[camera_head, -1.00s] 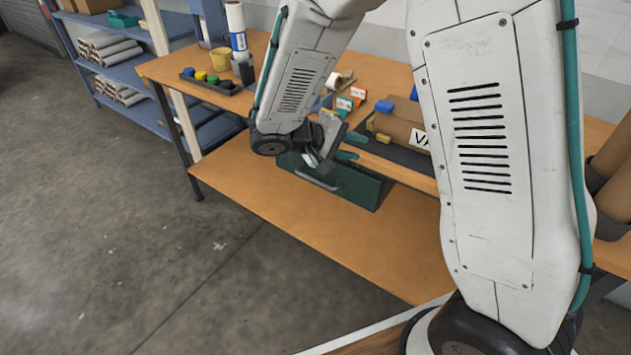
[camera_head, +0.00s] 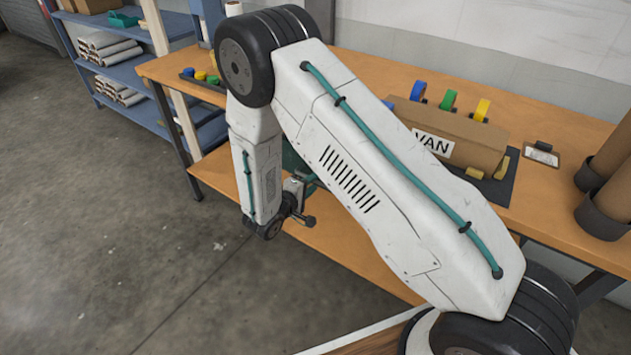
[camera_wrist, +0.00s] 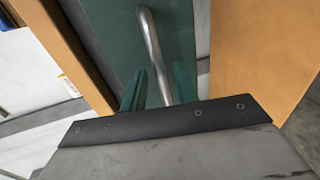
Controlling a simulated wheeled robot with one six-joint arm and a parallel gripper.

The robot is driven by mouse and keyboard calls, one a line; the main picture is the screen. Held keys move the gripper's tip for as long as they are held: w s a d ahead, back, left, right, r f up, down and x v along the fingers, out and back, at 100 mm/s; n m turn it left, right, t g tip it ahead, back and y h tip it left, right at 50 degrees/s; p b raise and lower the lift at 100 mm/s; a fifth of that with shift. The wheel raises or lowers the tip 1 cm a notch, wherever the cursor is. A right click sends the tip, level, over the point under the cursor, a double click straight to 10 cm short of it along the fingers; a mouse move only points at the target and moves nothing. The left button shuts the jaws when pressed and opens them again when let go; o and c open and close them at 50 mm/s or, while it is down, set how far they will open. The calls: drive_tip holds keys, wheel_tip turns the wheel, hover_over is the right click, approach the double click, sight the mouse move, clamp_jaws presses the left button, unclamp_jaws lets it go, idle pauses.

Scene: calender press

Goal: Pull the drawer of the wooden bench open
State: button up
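The wooden bench (camera_head: 560,125) has an orange-brown top and a lower board. Its dark green drawer (camera_head: 292,158) hangs under the top and is mostly hidden by my arm in the head view. In the wrist view the green drawer front (camera_wrist: 112,45) carries a bent silver bar handle (camera_wrist: 152,55). My gripper (camera_wrist: 159,85) is open, with one teal finger on each side of the handle. I cannot tell whether the fingers touch it. In the head view my gripper (camera_head: 300,187) is small, low in front of the drawer.
A blue shelf rack (camera_head: 120,75) stands at the left. The concrete floor in front is clear.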

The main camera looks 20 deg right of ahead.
drive_tip(key=shift+x, duration=1.25)
clamp_jaws()
drive_tip(key=shift+s+a, duration=0.1)
